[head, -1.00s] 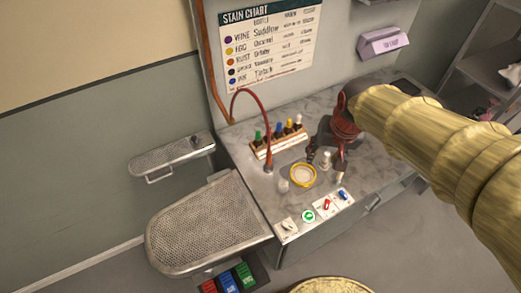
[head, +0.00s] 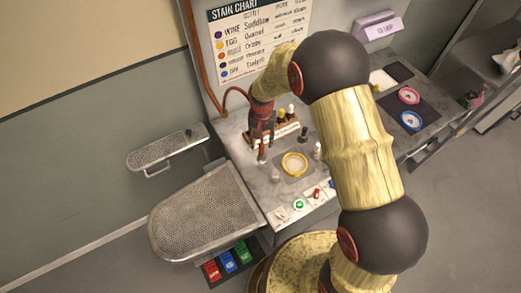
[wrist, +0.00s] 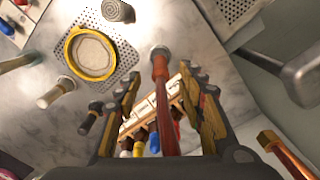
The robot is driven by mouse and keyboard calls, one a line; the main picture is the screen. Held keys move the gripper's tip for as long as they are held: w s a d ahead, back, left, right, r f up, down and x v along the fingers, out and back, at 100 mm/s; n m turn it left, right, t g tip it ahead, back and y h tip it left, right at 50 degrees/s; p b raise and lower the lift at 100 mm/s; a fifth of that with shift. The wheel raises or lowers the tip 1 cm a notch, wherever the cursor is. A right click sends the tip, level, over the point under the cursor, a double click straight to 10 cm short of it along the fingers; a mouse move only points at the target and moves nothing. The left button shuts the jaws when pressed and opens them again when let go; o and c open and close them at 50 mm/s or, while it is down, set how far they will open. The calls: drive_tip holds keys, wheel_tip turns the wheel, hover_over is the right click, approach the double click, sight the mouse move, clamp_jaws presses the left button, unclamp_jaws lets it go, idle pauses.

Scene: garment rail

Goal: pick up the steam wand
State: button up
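The steam wand appears to be the red curved tube (head: 234,93) at the worktop's left side. My arm hides much of its arch in the head view. In the wrist view the red wand (wrist: 161,72) runs between my gripper's fingers, with its pale round tip beyond them. My gripper (wrist: 164,88) is open, with a finger on each side of the wand and visible gaps between. In the head view my gripper (head: 262,143) is low over the worktop, in front of the bottle rack.
The wooden rack of coloured bottles (head: 288,132) stands close behind my gripper. A yellow-rimmed dish (head: 294,163) and small bottles stand to its right. The perforated board (head: 205,215) at left is clear. Pink (head: 409,96) and blue (head: 411,121) rings lie at right.

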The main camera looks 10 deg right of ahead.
sight(262, 148)
wheel_tip(262, 148, down, 6)
drive_tip(key=shift+w, duration=0.1)
drive_tip(key=shift+c, duration=1.3)
drive_tip(key=c, duration=0.7)
drive_tip(key=shift+r, duration=0.1)
clamp_jaws()
